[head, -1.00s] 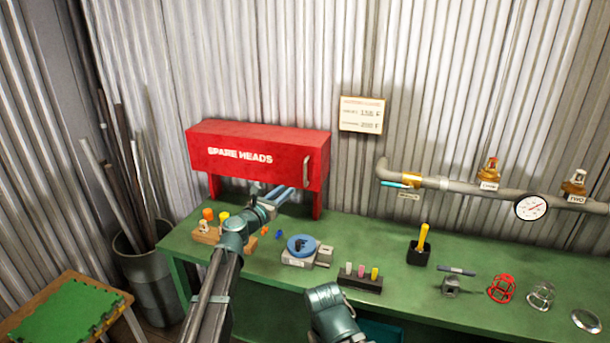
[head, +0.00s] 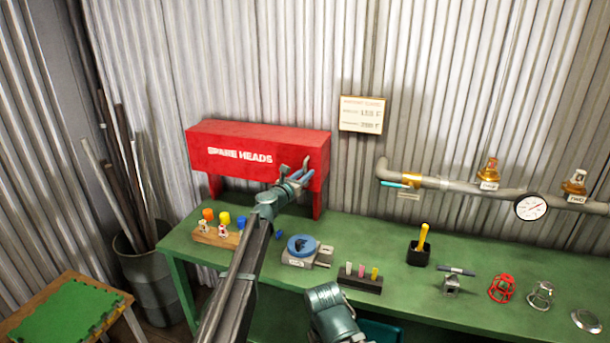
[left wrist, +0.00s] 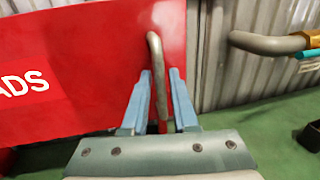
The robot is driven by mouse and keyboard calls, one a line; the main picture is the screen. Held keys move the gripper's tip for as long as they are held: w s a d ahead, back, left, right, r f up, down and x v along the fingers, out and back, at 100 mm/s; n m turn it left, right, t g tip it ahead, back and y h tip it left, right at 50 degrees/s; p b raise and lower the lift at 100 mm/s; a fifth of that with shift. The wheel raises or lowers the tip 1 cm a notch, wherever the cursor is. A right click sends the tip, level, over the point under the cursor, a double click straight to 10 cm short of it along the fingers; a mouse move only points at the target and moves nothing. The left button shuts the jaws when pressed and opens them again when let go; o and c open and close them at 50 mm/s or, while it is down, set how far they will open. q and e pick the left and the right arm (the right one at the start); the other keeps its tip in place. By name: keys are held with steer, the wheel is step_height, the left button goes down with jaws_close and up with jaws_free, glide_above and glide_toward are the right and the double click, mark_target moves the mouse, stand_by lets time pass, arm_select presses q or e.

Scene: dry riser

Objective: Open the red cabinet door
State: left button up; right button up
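The red cabinet (head: 225,160), lettered "SPARE HEADS", stands on legs at the back left of the green bench. Its front door looks closed. The curved metal door handle (left wrist: 155,55) is at the front's right end; the left wrist view shows it upright between my left gripper's two blue fingers. My left gripper (head: 303,172) is open around the handle, with a small gap visible beside it. In the head view the gripper hides much of the handle. Part of my right arm shows at the bottom middle of the head view; its gripper fingers do not show.
On the green bench (head: 400,300) below are a rack of coloured heads (head: 215,236), a blue round piece (head: 301,246) and a dark block with pegs (head: 360,283). A pipe (head: 450,185) with a gauge (head: 531,207) runs right of the cabinet.

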arm_select(q)
jaws_close()
stand_by(1.4)
